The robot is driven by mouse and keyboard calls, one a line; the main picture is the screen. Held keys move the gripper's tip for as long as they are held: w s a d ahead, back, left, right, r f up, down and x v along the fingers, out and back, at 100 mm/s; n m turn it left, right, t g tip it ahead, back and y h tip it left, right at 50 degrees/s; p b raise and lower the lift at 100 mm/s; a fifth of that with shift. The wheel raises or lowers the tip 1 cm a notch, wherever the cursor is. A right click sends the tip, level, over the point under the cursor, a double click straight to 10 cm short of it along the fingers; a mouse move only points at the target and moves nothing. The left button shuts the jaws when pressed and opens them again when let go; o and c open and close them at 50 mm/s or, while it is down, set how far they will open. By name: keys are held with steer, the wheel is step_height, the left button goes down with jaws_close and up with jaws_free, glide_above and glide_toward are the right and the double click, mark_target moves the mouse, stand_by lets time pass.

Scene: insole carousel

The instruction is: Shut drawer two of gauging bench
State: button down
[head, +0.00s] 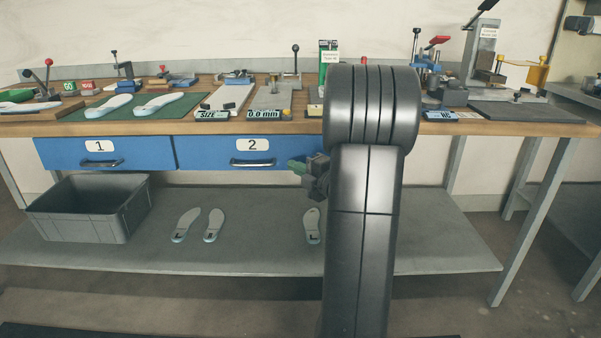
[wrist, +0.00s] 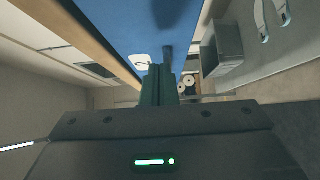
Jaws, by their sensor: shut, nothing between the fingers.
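Drawer two (head: 215,153) has a blue front with a white "2" label and a dark bar handle (head: 253,162). It hangs under the bench top, right of drawer one, and the two fronts look nearly level; I cannot tell whether a small gap remains. My arm covers its right end. My gripper (head: 297,167) is at the right part of the drawer front, its green fingers pointing left. In the wrist view the shut, empty fingers (wrist: 158,84) lie close along the blue front (wrist: 115,25); contact is unclear.
Drawer one (head: 60,153) is at left. A grey bin (head: 85,228) and several insoles (head: 214,225) are on the lower shelf (head: 260,258). Gauges, insoles and tools crowd the wooden bench top (head: 285,127). The bench's right leg (head: 530,225) stands clear of my arm.

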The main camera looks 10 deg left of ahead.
steer(key=p+v, duration=0.2)
steer(key=v, duration=0.8)
steer(key=shift+s, duration=0.1)
